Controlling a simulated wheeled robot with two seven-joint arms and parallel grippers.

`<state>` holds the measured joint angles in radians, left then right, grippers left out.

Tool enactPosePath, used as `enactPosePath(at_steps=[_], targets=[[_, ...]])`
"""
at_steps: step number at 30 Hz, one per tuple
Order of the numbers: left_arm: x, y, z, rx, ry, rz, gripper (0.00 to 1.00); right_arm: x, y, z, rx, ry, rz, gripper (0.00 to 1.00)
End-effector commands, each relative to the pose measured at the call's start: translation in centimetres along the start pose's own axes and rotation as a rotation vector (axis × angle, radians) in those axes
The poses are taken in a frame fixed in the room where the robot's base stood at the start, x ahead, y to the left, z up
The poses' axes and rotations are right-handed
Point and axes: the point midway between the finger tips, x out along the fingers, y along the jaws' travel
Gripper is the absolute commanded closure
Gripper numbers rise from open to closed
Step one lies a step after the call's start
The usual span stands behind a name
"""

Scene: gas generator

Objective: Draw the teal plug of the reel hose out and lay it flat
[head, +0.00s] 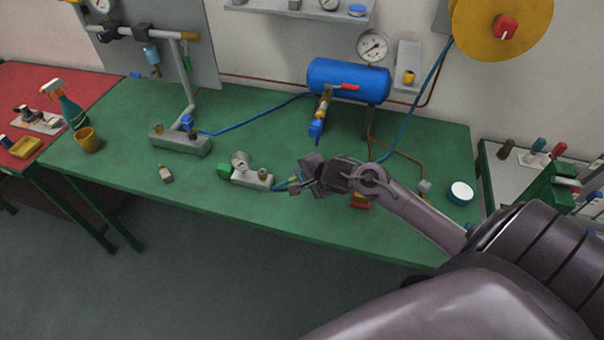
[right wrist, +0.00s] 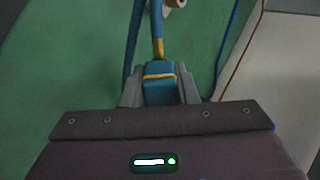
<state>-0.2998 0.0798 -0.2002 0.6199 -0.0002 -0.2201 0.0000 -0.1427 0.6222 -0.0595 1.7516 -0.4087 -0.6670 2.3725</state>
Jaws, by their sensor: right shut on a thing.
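The teal plug (right wrist: 160,88), a block with a yellow band, sits between the two grey fingers of my right gripper (right wrist: 160,92) in the right wrist view. A brass piece and a teal tube lie beyond it. In the head view my right gripper (head: 300,184) is low over the green bench, just right of a small pale block with a gauge (head: 252,180). Whether the plug touches that block is unclear. The teal reel hose (head: 412,108) hangs from the yellow reel (head: 485,30) and passes behind my right arm. My left gripper is out of view.
A blue tank (head: 348,78) with a gauge stands at the back of the bench. A grey manifold (head: 180,141) with a blue hose is at left. The front left of the bench (head: 120,178) is clear.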

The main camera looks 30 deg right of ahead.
Motion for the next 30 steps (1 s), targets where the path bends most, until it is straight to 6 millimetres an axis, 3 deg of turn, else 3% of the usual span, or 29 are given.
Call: enactPosePath(at_steps=[5,21,30], targets=[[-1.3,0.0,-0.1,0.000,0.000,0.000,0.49,-0.3,-0.3,0.0,0.005,0.001,-0.001,1.00],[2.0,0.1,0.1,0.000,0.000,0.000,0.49,3.9,3.8,0.0,0.003,0.001,-0.002,1.00],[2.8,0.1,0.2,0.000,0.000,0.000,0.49,5.7,5.7,0.0,0.003,0.001,-0.001,1.00]])
